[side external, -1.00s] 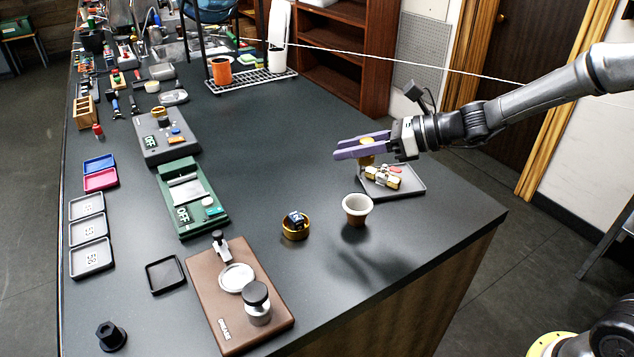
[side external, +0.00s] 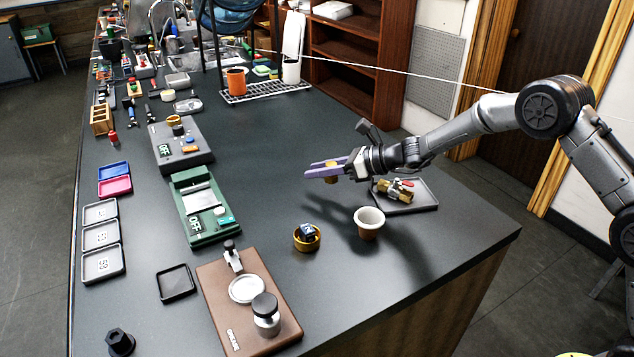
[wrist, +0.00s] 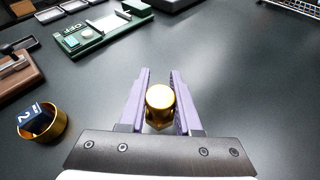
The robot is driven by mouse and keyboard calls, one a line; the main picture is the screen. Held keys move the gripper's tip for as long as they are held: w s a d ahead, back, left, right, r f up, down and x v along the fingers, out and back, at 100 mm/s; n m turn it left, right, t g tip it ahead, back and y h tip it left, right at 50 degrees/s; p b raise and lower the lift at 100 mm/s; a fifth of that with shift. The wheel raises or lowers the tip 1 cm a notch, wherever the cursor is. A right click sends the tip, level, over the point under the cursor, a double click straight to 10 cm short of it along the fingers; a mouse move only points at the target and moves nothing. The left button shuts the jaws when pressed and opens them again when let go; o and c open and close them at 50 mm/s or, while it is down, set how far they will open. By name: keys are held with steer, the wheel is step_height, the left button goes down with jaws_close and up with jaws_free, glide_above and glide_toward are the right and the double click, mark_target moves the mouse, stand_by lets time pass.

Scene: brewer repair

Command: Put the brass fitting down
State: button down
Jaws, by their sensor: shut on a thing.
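The brass fitting (wrist: 160,100) is a short gold cylinder with a wider lower part. My gripper (side external: 326,170) has purple fingers and is shut on the fitting, which also shows between the fingers in the side view (side external: 331,178). In the side view the gripper holds it above the dark bench top, left of the grey tray and behind the white-and-brown cup. In the wrist view the gripper (wrist: 160,98) has a finger on each side of the fitting, with bare bench around it.
A grey tray (side external: 423,204) holds a brass valve with a red handle (side external: 397,190). A cup (side external: 369,223) and a brass ring holding a dark block (side external: 307,237) stand nearby. Green (side external: 207,208) and brown (side external: 218,292) devices lie left. The bench between the green device and gripper is clear.

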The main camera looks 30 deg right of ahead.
mark_target(318, 191)
steer(key=shift+w+a+f, duration=0.1)
steer(key=shift+w+f, duration=0.35)
steer(key=shift+f, duration=1.55)
steer(key=shift+f, duration=0.15)
steer(key=c, duration=0.6)
jaws_free()
steer(key=shift+r, duration=0.2)
steer(key=v, duration=1.2)
